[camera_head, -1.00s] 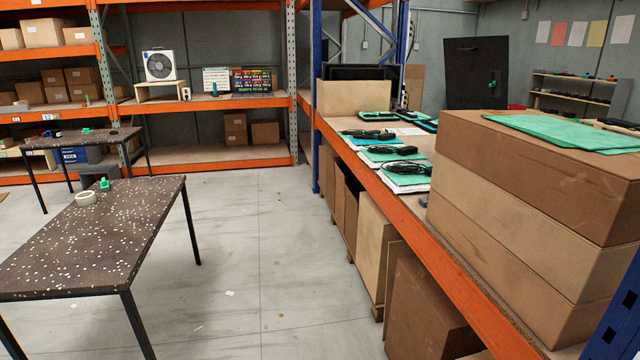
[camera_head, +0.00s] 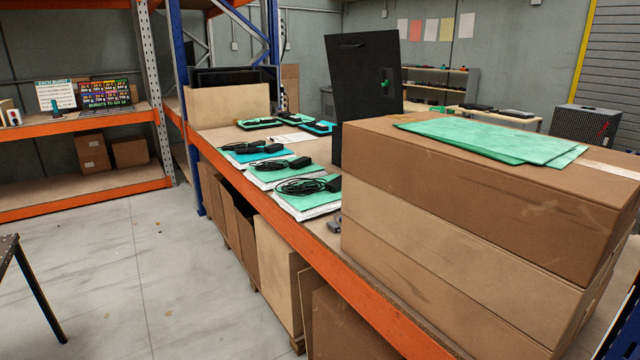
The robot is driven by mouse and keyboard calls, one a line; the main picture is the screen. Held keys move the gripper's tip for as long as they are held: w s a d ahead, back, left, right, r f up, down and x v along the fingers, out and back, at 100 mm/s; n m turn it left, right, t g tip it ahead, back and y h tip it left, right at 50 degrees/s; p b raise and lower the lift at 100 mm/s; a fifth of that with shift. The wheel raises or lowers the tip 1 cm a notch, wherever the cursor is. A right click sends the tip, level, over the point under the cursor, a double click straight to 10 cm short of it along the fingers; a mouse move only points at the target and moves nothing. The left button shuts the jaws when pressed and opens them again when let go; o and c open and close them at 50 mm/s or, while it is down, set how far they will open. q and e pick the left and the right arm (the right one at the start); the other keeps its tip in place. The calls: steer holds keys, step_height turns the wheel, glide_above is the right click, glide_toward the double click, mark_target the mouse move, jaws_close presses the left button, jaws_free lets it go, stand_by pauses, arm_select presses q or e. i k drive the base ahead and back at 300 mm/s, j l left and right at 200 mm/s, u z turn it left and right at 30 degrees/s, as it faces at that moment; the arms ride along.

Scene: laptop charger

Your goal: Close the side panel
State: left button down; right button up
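A black upright panel (camera_head: 362,75) with a small green part (camera_head: 384,88) on it stands behind the stacked boxes on the orange-edged shelf. Its lower part is hidden by the boxes. I cannot tell whether this is the side panel or how it is attached. Neither of my grippers is in view.
Large stacked cardboard boxes (camera_head: 480,215) with green sheets (camera_head: 500,138) fill the right foreground. Chargers with black cables (camera_head: 305,186) lie on green pads along the shelf (camera_head: 320,232). A blue post (camera_head: 186,110) stands left. The grey floor (camera_head: 130,270) at left is mostly clear.

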mark_target(359, 63)
steer(key=i+j+z, duration=0.65)
steer(key=z, duration=0.55)
steer(key=i+j+z, duration=0.1)
steer(key=j+z, duration=0.8)
steer(key=j, duration=1.6)
steer(key=z, duration=0.05)
